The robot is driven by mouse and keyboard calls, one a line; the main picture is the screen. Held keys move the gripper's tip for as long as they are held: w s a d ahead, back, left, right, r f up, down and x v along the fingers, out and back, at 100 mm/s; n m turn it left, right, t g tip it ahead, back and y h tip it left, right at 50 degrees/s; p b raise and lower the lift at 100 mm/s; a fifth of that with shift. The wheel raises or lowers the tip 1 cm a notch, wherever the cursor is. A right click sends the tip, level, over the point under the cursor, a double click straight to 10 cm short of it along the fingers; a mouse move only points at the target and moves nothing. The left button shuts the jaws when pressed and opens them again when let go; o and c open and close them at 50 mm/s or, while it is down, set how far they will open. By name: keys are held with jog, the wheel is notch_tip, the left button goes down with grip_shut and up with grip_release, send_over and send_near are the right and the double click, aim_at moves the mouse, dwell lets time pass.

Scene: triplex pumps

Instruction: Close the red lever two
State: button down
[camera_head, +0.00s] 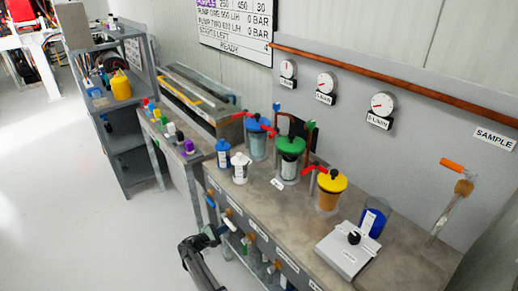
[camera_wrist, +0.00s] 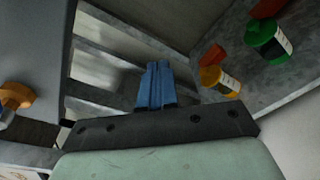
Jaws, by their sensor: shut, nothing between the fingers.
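Red levers show on the bench in the head view: one (camera_head: 267,128) beside the blue-lidded vessel (camera_head: 257,146), and one (camera_head: 309,170) between the green-lidded vessel (camera_head: 290,157) and the yellow-lidded vessel (camera_head: 330,190). I cannot tell which is lever two. No red lever can be made out in the wrist view. My gripper (camera_head: 224,229) is low at the bench's front edge, away from these levers. Its blue fingers (camera_wrist: 155,86) are together and empty in the wrist view.
Blue and white bottles (camera_head: 240,168) stand near the bench's front left. Orange valve knobs (camera_head: 252,237) line the front below the top; one knob (camera_wrist: 16,96) is at left in the wrist view. Green and yellow bottles (camera_wrist: 268,40) sit on a shelf at right.

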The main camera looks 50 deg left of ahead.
jog(key=s+a+r+t, duration=0.1)
jog(key=s+a+r, duration=0.2)
jog(key=a+r, duration=0.25)
jog(key=s+a+r+m+t, duration=0.1)
jog(key=s+a+r, duration=0.1)
jog(key=a+r, duration=0.35)
jog(key=s+a+r+t, duration=0.1)
jog(key=s+a+r, duration=0.2)
jog(key=a+r, duration=0.3)
notch_tip(320, 180, up, 11)
jog(key=m+h, duration=0.1)
jog(key=m, duration=0.1)
jog(key=w+d+r+m+g+h, duration=0.2)
jog(key=w+d+r+m, duration=0.35)
jog(key=d+r, duration=0.35)
jog(key=w+d+r+m+g+h, duration=0.2)
jog(key=w+d+r+m, duration=0.4)
jog(key=r, duration=0.5)
jog(key=w+d+f, duration=0.2)
jog(key=w+d, duration=0.5)
jog(key=w, duration=0.5)
jog(key=shift+f+n, duration=0.15)
jog(key=shift+n, duration=0.3)
jog(key=shift+w, duration=0.1)
jog(key=shift+d, duration=0.2)
jog(key=shift+d+n+y, duration=0.15)
jog(key=shift+n+y, duration=0.25)
jog(key=shift+y, duration=0.1)
